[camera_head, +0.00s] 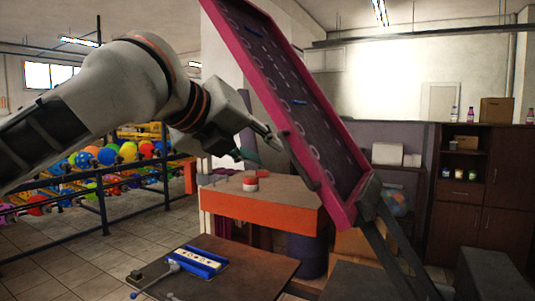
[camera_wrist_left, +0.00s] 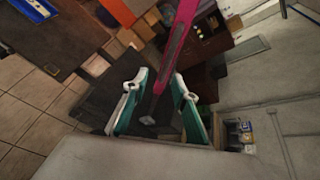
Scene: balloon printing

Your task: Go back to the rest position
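My left gripper (camera_head: 268,150) reaches in from the left, close to the left edge of a tilted pink frame (camera_head: 268,85). The frame has a dark panel with rows of pale rings and a few blue marks. It stands raised and leaning, its lower end at a dark support arm (camera_head: 390,235). In the left wrist view my left gripper (camera_wrist_left: 156,85) has its teal fingers spread apart. The pink frame (camera_wrist_left: 180,35) runs away beyond the fingertips, and a dark piece shows between the fingers; contact cannot be told. My right gripper is not in view.
A low dark table (camera_head: 230,275) with a blue plate (camera_head: 195,262) stands in front. Behind it is an orange-sided bench (camera_head: 262,210) with a red-and-white round item. A balloon rack (camera_head: 105,200) is at left, brown cabinets (camera_head: 490,185) at right. Floor shows at lower left.

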